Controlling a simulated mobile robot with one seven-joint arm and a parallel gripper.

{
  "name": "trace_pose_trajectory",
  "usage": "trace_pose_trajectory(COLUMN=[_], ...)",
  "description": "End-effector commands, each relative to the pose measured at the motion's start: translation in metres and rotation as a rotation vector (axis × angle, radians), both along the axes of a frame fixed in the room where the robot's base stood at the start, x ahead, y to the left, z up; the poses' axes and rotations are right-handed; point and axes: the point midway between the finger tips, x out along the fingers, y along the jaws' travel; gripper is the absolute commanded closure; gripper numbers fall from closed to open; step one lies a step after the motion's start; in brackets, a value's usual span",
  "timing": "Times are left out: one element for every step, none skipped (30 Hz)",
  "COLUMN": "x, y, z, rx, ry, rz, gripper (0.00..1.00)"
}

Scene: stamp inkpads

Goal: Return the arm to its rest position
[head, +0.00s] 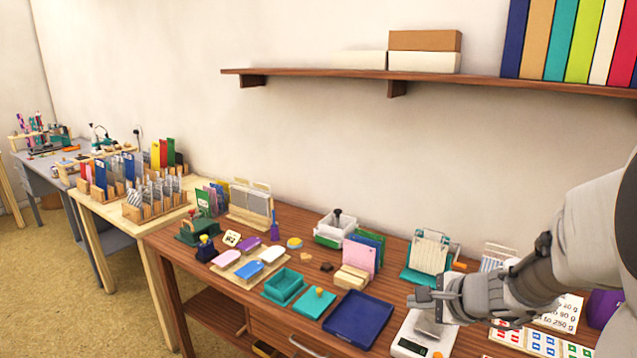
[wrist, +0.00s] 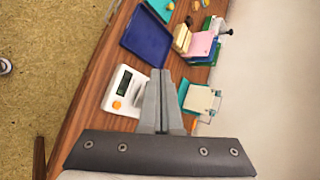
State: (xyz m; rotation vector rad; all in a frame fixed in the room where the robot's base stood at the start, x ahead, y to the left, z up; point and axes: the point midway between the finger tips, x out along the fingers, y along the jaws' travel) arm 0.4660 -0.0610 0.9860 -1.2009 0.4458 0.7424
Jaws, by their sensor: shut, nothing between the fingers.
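My gripper (head: 418,298) reaches in from the right in the head view, above the table beside a white scale (head: 412,343). Its fingers are together and empty. In the wrist view my gripper (wrist: 161,75) also shows as two grey fingers side by side, with the scale (wrist: 125,90) just left of them. On the table (head: 290,222), a wooden board with purple, white and blue inkpads (head: 249,269) lies to the left. A teal open box (head: 285,285), a teal lid with an orange knob (head: 316,302) and a dark blue tray (head: 357,319) lie between.
A shelf (head: 300,74) with boxes and binders runs along the wall above. Behind my gripper stand a teal rack (head: 427,262) and a pink card holder (head: 359,256). A label chart (head: 545,344) lies at the right. More tables stand at the far left.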

Motion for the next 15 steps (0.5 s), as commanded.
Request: trace_pose_trajectory(x=[-0.009, -0.016, -0.025, -0.033, -0.041, -0.052, -0.06, -0.069, -0.081, -0.09, -0.099, -0.112, -0.121, -0.13, -0.142], y=[0.019, 0.028, 0.04, 0.048, 0.056, 0.065, 0.071, 0.076, 0.082, 0.086, 0.09, 0.093, 0.095, 0.096, 0.097], z=[0.028, 0.037, 0.05, 0.059, 0.067, 0.077, 0.084, 0.091, 0.1, 0.106, 0.112, 0.12, 0.125, 0.13, 0.137], rx=[-0.058, -0.094, -0.142, -0.178, -0.216, -0.267, -0.307, -0.347, -0.401, -0.442, -0.484, -0.541, -0.585, -0.629, -0.689], ry=[-0.026, -0.036, -0.049, -0.058, -0.066, -0.076, -0.081, -0.087, -0.094, -0.098, -0.102, -0.103, -0.106, -0.104, -0.103], rz=[0.104, 0.163, 0.242, 0.301, 0.358, 0.432, 0.487, 0.54, 0.612, 0.661, 0.713, 0.777, 0.824, 0.87, 0.928], gripper=[1.0, 1.0, 1.0, 1.0, 1.0, 1.0, 1.0, 1.0, 1.0, 1.0, 1.0, 1.0, 1.0, 1.0, 1.0])
